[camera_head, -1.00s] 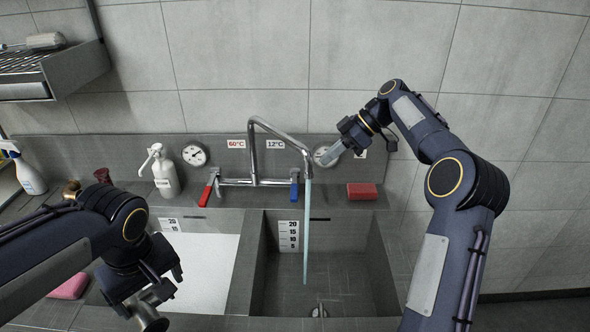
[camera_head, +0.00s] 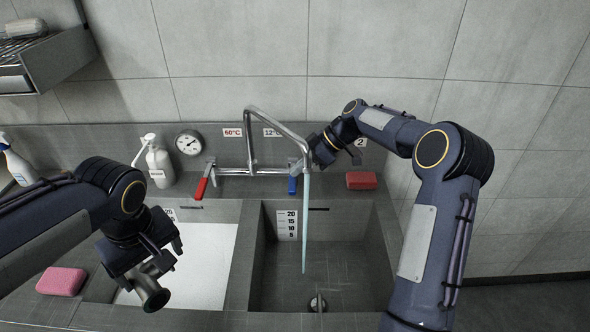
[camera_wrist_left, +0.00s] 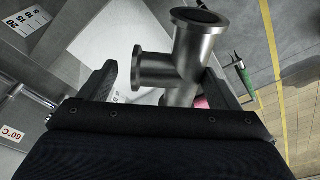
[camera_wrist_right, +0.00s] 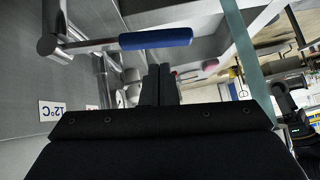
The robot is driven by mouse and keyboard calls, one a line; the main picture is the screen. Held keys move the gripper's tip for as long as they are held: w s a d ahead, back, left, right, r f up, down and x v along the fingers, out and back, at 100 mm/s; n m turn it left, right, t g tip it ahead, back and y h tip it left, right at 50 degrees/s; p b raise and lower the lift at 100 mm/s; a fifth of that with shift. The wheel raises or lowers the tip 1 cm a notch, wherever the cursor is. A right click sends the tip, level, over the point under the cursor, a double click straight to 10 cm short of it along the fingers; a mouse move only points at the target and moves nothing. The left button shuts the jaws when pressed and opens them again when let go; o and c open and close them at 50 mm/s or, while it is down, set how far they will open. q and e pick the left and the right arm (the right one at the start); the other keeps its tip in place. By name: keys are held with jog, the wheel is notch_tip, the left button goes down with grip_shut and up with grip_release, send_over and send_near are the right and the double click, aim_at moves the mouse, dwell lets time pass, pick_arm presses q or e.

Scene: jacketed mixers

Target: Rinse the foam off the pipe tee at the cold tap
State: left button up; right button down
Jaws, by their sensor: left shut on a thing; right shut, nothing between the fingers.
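The grey metal pipe tee (camera_wrist_left: 180,62) is clamped in my left gripper (camera_wrist_left: 163,82). In the head view the tee (camera_head: 152,294) hangs at the front of the left basin. No foam stands out on its visible sides; the gripped part is hidden. The cold tap's blue lever (camera_head: 292,185) sits under the 12°C label (camera_head: 272,132), and it also shows in the right wrist view (camera_wrist_right: 155,38). A bluish water stream (camera_head: 306,220) falls from the spout (camera_head: 303,148) into the right basin (camera_head: 350,265). My right gripper (camera_wrist_right: 160,78) is shut and empty, close beside the spout.
The left basin (camera_head: 205,265) shows a white surface. A red lever (camera_head: 202,187) marks the 60°C side. A soap bottle (camera_head: 160,165), a gauge (camera_head: 189,142) and a red block (camera_head: 361,180) line the back ledge. A pink sponge (camera_head: 61,281) lies at left. A drain (camera_head: 318,303) is in the right basin.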

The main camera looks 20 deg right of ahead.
pick_arm(q)
jog(key=shift+r, duration=0.4)
pick_arm(e)
jog(key=shift+s+f, duration=0.1)
jog(key=shift+f, duration=0.8)
pick_arm(q)
notch_tip(320, 180, down, 7)
jog(key=b, duration=0.6)
jog(key=shift+s+b, duration=0.35)
pick_arm(e)
jog(key=shift+s+a+f+t, duration=0.1)
jog(key=shift+s+f+t, duration=0.15)
jog(key=shift+f, duration=0.35)
jog(key=shift+s+a+f+t, duration=0.1)
jog(key=shift+s+f+t, duration=0.1)
jog(key=shift+f, duration=0.4)
pick_arm(q)
jog(key=shift+a, duration=0.1)
jog(key=shift+r, duration=0.1)
pick_arm(e)
jog(key=shift+r, duration=0.1)
